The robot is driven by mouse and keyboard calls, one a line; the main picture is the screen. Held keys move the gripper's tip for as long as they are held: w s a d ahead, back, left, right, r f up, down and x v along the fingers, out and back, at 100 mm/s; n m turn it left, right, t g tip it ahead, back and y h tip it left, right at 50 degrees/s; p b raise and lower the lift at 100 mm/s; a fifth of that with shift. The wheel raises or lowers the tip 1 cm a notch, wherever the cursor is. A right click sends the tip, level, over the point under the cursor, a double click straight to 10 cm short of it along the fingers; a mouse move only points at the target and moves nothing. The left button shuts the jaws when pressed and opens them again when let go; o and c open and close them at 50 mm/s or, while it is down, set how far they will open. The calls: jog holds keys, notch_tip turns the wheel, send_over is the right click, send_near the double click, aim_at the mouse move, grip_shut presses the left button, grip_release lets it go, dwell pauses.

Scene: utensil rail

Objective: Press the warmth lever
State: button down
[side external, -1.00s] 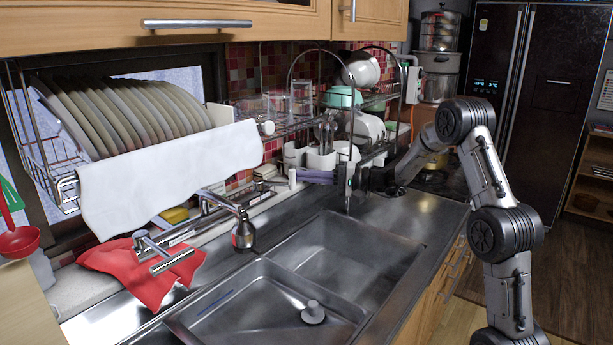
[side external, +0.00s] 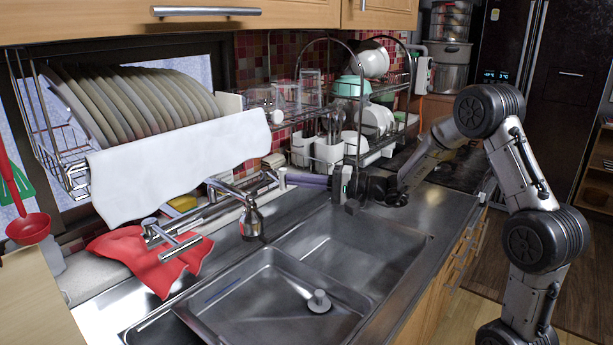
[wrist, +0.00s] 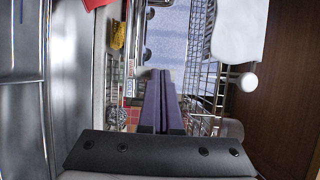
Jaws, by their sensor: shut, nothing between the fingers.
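The chrome tap (side external: 215,208) runs along the back edge of the sink. A handle (side external: 172,240) stands at its near end, and a small upright chrome piece (side external: 282,178) stands at its far end. Contact cannot be made out. In the wrist view the shut fingers (wrist: 160,73) point towards the window, just right of dark round-ended tap fittings (wrist: 147,52).
The sink (side external: 300,285) lies in front, with a red cloth (side external: 155,260) at its left. A plate rack (side external: 60,165) draped with white cloth (side external: 175,165) hangs above the tap. White utensil cups (side external: 328,152) stand just behind the fingers. The space above the sink is open.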

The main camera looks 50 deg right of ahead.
jog(key=shift+w+a, duration=0.2)
jog(key=shift+a, duration=0.55)
jog(key=shift+w+a, duration=0.2)
jog(key=shift+a, duration=0.5)
jog(key=s+d, duration=0.2)
jog(key=d, duration=0.1)
jog(key=shift+s+d, duration=0.2)
jog(key=shift+s, duration=0.15)
jog(key=s+a, duration=0.5)
jog(key=s, duration=0.4)
